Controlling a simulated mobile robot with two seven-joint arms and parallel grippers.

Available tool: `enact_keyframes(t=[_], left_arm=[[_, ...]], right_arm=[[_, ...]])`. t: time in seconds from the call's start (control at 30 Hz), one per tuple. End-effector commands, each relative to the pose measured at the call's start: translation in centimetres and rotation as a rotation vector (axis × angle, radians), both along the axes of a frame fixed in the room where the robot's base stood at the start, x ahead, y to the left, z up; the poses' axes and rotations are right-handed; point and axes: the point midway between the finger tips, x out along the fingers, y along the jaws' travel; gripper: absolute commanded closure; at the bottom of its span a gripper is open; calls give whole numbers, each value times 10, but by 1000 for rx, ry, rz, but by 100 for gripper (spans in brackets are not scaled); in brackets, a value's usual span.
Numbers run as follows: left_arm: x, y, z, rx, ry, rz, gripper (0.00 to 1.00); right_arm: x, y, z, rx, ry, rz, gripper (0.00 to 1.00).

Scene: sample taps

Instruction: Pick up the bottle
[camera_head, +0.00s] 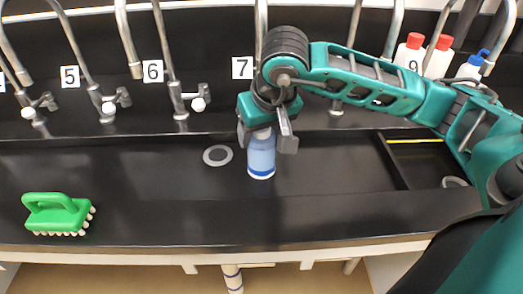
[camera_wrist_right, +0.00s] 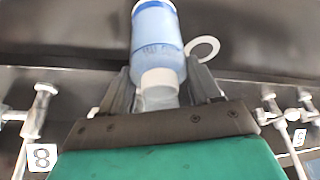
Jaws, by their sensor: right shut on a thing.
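A light blue bottle (camera_head: 262,157) with a darker blue band near its base is upright over the black bench, below my right gripper (camera_head: 266,137). The right fingers are shut on its upper part from both sides. In the right wrist view the bottle (camera_wrist_right: 157,32) points away from the camera, with its pale neck and cap between the two fingers (camera_wrist_right: 163,90). I cannot tell whether its base touches the bench. My left gripper is in neither view.
A grey drain ring (camera_head: 217,155) lies just left of the bottle. A green brush (camera_head: 57,214) is at the far left. A recessed sink (camera_head: 388,165) is at the right. Taps and red-capped bottles (camera_head: 438,57) stand along the back. The bench between brush and ring is clear.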

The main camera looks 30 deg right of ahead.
Motion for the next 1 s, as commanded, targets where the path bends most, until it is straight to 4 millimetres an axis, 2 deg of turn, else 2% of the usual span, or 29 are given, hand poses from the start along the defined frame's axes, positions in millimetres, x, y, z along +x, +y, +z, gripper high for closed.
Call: enact_keyframes(t=[0.2,0.37,0.57,0.67,0.73,1.0], left_arm=[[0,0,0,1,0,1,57],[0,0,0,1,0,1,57],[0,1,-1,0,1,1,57],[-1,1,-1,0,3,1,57],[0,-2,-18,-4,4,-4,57],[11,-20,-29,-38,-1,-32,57]], right_arm=[[-2,0,3,1,-2,0,100],[-11,1,13,-1,-4,0,100],[-40,6,29,-1,-6,3,100],[-63,10,42,-3,-7,4,100],[-70,13,38,5,-9,0,100],[-97,16,56,2,-10,2,100]])
